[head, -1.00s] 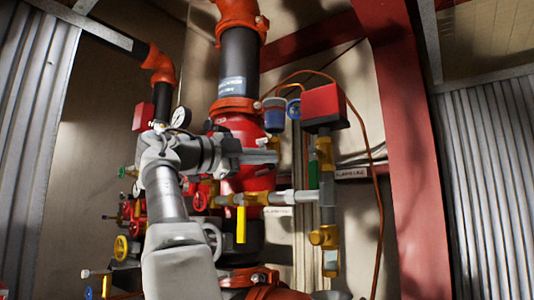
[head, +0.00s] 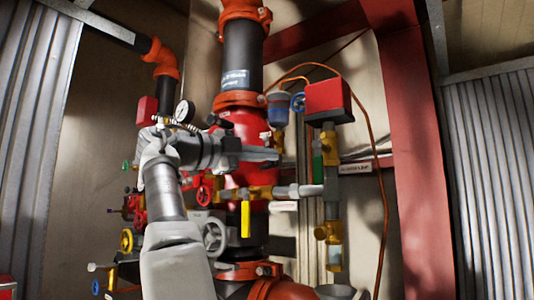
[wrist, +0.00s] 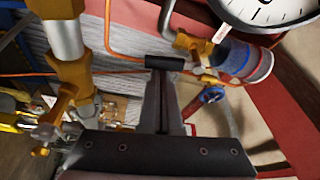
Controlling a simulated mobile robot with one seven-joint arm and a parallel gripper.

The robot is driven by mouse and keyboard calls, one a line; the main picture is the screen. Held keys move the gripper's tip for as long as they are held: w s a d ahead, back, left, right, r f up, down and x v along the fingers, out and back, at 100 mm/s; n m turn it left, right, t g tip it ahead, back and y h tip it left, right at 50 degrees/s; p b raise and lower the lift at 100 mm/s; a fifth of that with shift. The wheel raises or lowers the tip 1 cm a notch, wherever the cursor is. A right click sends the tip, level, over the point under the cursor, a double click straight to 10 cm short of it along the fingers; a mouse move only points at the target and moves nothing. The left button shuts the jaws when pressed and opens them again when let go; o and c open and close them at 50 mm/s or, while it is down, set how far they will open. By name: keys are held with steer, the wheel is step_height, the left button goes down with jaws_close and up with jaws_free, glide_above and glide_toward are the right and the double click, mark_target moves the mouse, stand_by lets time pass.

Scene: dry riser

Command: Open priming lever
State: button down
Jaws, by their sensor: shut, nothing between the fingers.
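My gripper (head: 276,155) is shut and empty, reaching right across the front of the red riser valve body (head: 250,128). In the wrist view the gripper (wrist: 165,95) points up the picture. A short black bar (wrist: 165,62) shows at its tips; I cannot tell whether it is part of the fingers or a lever end. A small brass fitting (wrist: 188,42) with a pale tag is just beyond. A yellow lever (head: 245,219) hangs straight down from the brass pipe, below the gripper and apart from it. No label readably marks the priming lever.
A blue-and-grey cup (head: 278,109) and a red box (head: 328,100) sit above and right of the gripper. A pressure gauge (head: 184,111) stands behind the arm. Brass pipework (head: 331,180) runs down at right. An orange cable (head: 378,170) loops beside the red column (head: 420,190).

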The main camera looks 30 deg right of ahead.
steer(key=shift+w+a+f, duration=0.1)
steer(key=shift+w+a, duration=0.05)
steer(key=shift+w, duration=0.1)
stand_by(0.5)
steer(key=shift+s+d+f+b, duration=0.1)
steer(key=shift+s+d+b, duration=0.15)
steer(key=shift+s+b, duration=0.05)
steer(key=s, duration=0.1)
steer(key=s+b, duration=0.2)
steer(key=shift+s+d, duration=0.15)
steer(key=shift+d, duration=0.15)
steer(key=a, duration=0.9)
steer(key=shift+s+a, duration=0.2)
steer(key=shift+a, duration=0.05)
